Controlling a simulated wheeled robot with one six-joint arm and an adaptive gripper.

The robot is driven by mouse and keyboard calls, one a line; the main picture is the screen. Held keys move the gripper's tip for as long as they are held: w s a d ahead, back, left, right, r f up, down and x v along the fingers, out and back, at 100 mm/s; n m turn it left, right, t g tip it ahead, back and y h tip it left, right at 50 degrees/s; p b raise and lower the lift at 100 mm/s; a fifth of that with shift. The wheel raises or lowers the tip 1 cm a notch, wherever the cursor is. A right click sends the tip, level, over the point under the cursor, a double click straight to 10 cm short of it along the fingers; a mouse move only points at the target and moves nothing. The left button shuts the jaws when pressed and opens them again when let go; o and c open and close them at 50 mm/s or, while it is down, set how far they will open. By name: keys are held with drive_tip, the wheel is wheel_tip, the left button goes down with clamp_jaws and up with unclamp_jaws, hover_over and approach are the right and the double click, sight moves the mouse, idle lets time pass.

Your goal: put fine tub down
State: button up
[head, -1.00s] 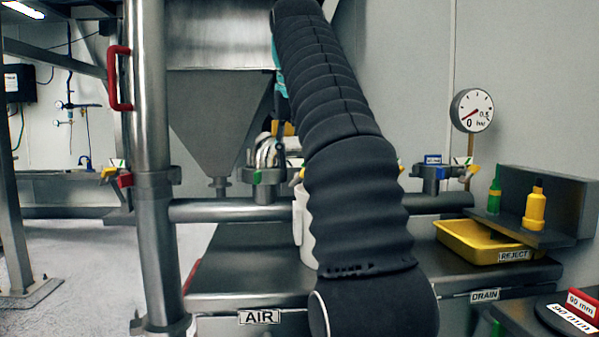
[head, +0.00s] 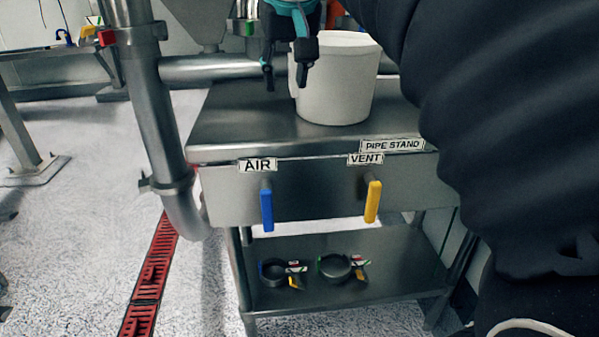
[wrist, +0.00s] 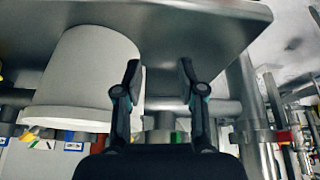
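A white tub (head: 335,85) stands upright on the steel table (head: 240,125), at its back right. In the wrist view the tub (wrist: 80,75) shows upside down at the left, with its base against the table. My gripper (head: 287,78) points down beside the tub's left side. In the wrist view my gripper (wrist: 158,78) has its fingers apart with nothing between them. One finger overlaps the tub's edge in both views; whether it touches is unclear. My arm hides what is right of the tub.
A blue AIR handle (head: 266,208) and a yellow VENT handle (head: 372,202) stick out of the table's front. Small dark ring-shaped parts (head: 335,267) sit on the lower shelf. A steel post (head: 160,120) stands left. The tabletop left of the tub is clear.

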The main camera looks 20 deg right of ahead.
drive_tip(key=shift+n+t+y, duration=0.3)
drive_tip(key=shift+n+y, duration=0.2)
drive_tip(key=shift+n, duration=0.2)
drive_tip(key=s+a+f, duration=0.1)
drive_tip(key=s+f, duration=0.4)
drive_tip(key=f, duration=0.4)
drive_tip(key=s+a+f, duration=0.1)
drive_tip(key=s+f, duration=0.4)
drive_tip(key=f, duration=0.4)
drive_tip(key=s+a+f, duration=0.1)
drive_tip(key=s+f, duration=0.4)
drive_tip(key=f, duration=0.3)
drive_tip(key=shift+s+a+f, duration=0.15)
drive_tip(key=shift+a+f, duration=0.1)
drive_tip(key=shift+f, duration=0.15)
drive_tip(key=shift+s+f, duration=0.2)
drive_tip(key=shift+f, duration=0.25)
drive_tip(key=shift+d, duration=0.1)
